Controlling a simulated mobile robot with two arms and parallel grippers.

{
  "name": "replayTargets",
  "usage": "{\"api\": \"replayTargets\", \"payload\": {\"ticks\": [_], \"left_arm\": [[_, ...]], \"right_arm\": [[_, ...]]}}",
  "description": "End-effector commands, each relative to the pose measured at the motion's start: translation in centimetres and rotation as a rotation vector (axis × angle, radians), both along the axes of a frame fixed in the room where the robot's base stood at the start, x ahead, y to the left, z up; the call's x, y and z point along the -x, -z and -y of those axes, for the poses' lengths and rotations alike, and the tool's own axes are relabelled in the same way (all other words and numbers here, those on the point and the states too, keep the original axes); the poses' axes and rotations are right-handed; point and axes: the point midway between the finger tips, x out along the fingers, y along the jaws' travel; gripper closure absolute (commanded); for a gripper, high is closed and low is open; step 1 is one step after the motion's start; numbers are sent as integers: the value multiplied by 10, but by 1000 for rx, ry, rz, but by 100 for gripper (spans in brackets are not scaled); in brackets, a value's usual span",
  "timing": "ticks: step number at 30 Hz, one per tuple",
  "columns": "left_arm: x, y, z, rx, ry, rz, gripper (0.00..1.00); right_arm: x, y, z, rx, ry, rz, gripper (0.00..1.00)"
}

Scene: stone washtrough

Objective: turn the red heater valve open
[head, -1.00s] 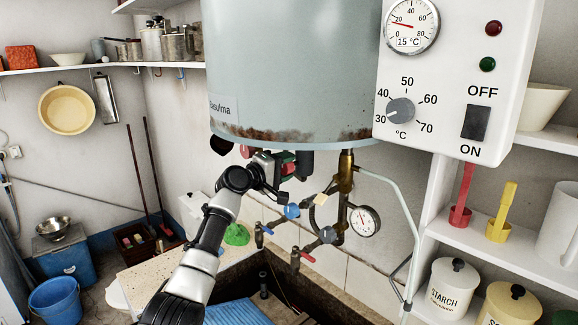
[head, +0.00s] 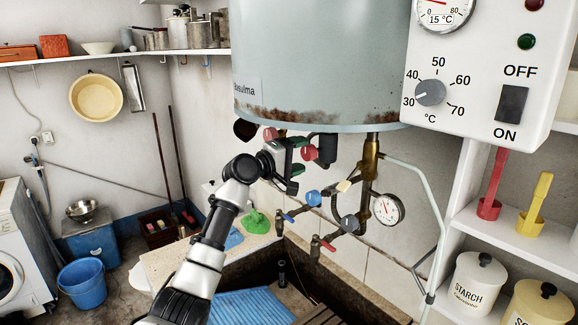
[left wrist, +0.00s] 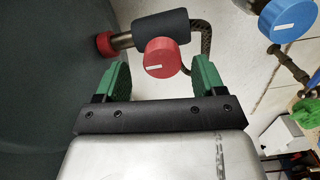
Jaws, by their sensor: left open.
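The red heater valve knob (left wrist: 162,57), round with a small white label, sits on a short dark-sleeved pipe under the heater tank. In the left wrist view my left gripper (left wrist: 160,79) is open. Its green fingers stand on either side of the knob, with a visible gap on each side; the knob lies around the level of the fingertips. I cannot tell whether it is fully between them in depth. My right gripper is in neither view.
The heater tank (head: 320,70) hangs just above my gripper. A blue valve (head: 313,198), brass pipes (head: 371,165) and a pressure gauge (head: 387,209) are close to the right. The washtrough (head: 345,285) lies below. A control box (head: 475,60) is at upper right.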

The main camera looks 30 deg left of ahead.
Motion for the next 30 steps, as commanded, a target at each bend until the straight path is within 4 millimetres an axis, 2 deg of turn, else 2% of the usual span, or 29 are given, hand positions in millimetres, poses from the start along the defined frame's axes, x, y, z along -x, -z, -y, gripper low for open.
{"api": "replayTargets", "payload": {"ticks": [1, 6, 12, 30], "left_arm": [[10, 5, -3, -5, -1, 0, 30], [37, 4, -11, -5, 1, 0, 30], [54, 1, -16, -2, 3, -2, 30], [56, 0, -17, -1, 3, -2, 30]], "right_arm": [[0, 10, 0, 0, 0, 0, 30], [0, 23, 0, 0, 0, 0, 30], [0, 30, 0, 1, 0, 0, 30], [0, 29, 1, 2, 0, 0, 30]]}}
